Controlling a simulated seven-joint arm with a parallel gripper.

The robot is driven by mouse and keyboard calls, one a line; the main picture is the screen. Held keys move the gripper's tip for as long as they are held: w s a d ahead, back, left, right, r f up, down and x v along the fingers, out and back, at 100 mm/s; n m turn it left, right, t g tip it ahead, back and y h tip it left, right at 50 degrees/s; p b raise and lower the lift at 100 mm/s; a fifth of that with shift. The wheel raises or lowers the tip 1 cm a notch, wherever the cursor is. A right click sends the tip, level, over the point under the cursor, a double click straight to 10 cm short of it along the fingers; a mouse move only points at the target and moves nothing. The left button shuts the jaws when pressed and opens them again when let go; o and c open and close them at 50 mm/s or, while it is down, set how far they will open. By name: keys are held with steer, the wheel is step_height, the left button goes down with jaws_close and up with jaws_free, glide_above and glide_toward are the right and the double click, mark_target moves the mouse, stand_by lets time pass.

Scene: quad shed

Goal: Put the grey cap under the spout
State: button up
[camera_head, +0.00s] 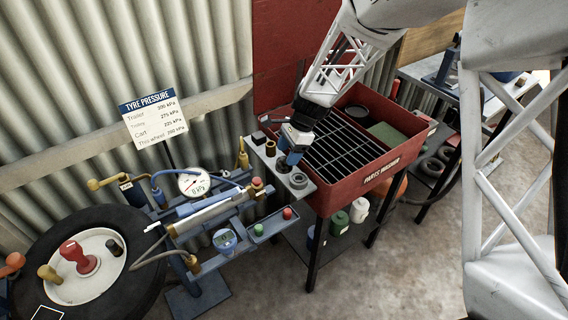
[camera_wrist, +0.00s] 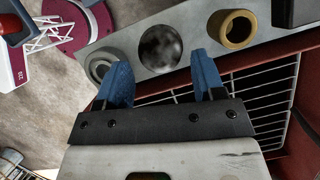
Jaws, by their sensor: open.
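A grey round piece with a recessed centre, which looks like the grey cap (camera_head: 298,181), sits at the near end of the metal shelf on the washer's left side. It also shows in the wrist view (camera_wrist: 99,66), partly behind my left finger. My gripper (camera_head: 291,158) is over this shelf with its blue fingers pointing down. In the wrist view my gripper (camera_wrist: 161,62) is open and empty, its fingers apart below a dark mottled round (camera_wrist: 160,48). I cannot clearly make out the spout; a thin dark upright (camera_head: 300,72) stands partly behind my arm.
A brass ring (camera_wrist: 232,29) and a dark block (camera_head: 258,137) stand farther along the shelf. The red parts washer (camera_head: 365,186) with a black grate (camera_head: 345,150) is right of it. A blue stand with a gauge (camera_head: 194,183) and a tyre (camera_head: 110,265) crowd the left.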

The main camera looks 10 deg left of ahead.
mark_target(284, 159)
steer(key=shift+x, duration=1.85)
steer(key=shift+a, duration=0.1)
steer(key=c, duration=0.7)
steer(key=shift+o, duration=0.2)
steer(key=shift+r, duration=5)
